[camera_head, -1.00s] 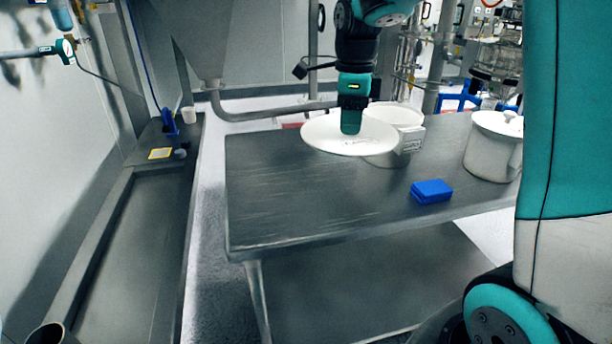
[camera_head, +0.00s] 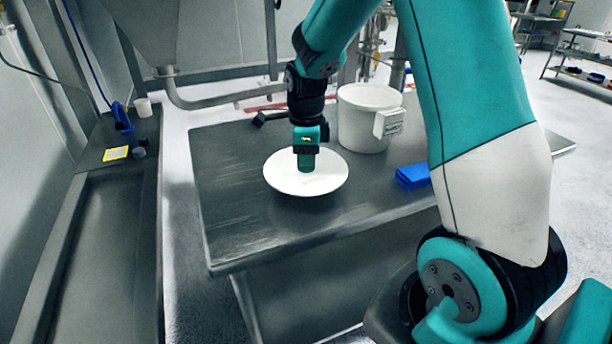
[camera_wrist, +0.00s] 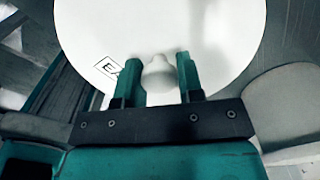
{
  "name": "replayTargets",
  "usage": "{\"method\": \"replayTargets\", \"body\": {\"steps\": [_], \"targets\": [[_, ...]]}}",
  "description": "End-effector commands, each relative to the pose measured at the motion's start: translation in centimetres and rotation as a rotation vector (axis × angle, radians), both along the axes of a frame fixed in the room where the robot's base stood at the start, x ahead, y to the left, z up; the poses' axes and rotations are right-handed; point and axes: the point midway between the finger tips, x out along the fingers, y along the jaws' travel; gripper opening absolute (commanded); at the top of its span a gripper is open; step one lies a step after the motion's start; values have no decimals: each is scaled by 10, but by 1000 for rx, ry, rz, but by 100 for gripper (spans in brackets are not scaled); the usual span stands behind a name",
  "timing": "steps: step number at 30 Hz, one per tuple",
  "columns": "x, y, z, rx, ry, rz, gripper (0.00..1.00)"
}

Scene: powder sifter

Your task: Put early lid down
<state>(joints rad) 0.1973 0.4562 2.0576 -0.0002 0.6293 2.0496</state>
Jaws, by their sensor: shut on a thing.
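The round white lid (camera_head: 330,180) is level over the left part of the grey metal table (camera_head: 235,225). It is on or just above the table top; I cannot tell if it touches. My gripper (camera_head: 306,168) points down at its middle. In the wrist view, the fingers of my gripper (camera_wrist: 158,72) stand on either side of the lid's knob (camera_wrist: 158,82) and are shut on it. That view also shows the lid (camera_wrist: 165,25) with a partly hidden label beginning with "E". The open white bucket (camera_head: 360,130) stands behind and right of the lid, apart from it.
A blue block (camera_head: 412,176) lies on the table to the right. A dark object (camera_head: 270,117) is near the back edge. The table's left and front parts are clear. A bench with a yellow-edged card (camera_head: 116,153) stands to the left.

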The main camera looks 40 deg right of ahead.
Motion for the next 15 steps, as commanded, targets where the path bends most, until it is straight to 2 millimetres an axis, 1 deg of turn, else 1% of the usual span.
{"method": "replayTargets", "body": {"steps": [1, 5, 9, 12, 15], "targets": [[0, 0, -5, 1, 1, 1, 11], [0, 1, -15, 1, 1, 2, 11], [0, 1, -37, 0, 4, 2, 11], [1, 1, -49, 1, 1, 2, 11], [1, 1, -52, 0, -1, 3, 11]]}}
